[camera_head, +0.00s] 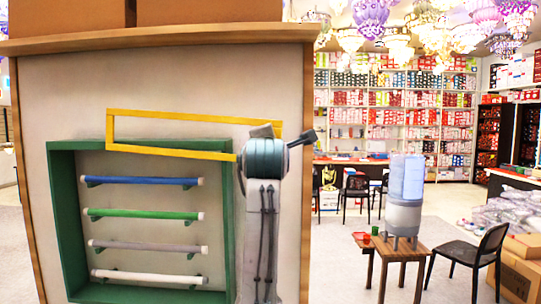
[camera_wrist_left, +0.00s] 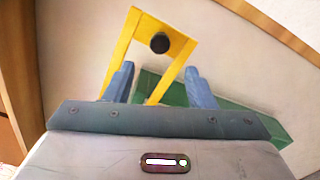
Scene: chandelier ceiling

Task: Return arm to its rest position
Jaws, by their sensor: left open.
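My left gripper (camera_wrist_left: 160,82) is open in the left wrist view, its two blue-grey fingers apart with nothing clamped between them. The fingers point toward a yellow rectangular frame (camera_wrist_left: 122,50) with a round black knob (camera_wrist_left: 160,43) at its far end. In the head view, one grey arm of mine (camera_head: 262,225) rises from the bottom centre, and its teal wrist joint covers the right end of the yellow frame (camera_head: 180,115). The gripper's fingers cannot be made out there. I cannot tell whether the fingers touch the frame. My right gripper is not in view.
A green frame (camera_head: 62,215) with several coloured bars is on the pale panel close in front. Cardboard boxes (camera_head: 210,10) sit on the ledge above. To the right, a wooden table (camera_head: 405,252) holds a water dispenser (camera_head: 404,195), with a black chair (camera_head: 470,255) beside it. Open floor lies between.

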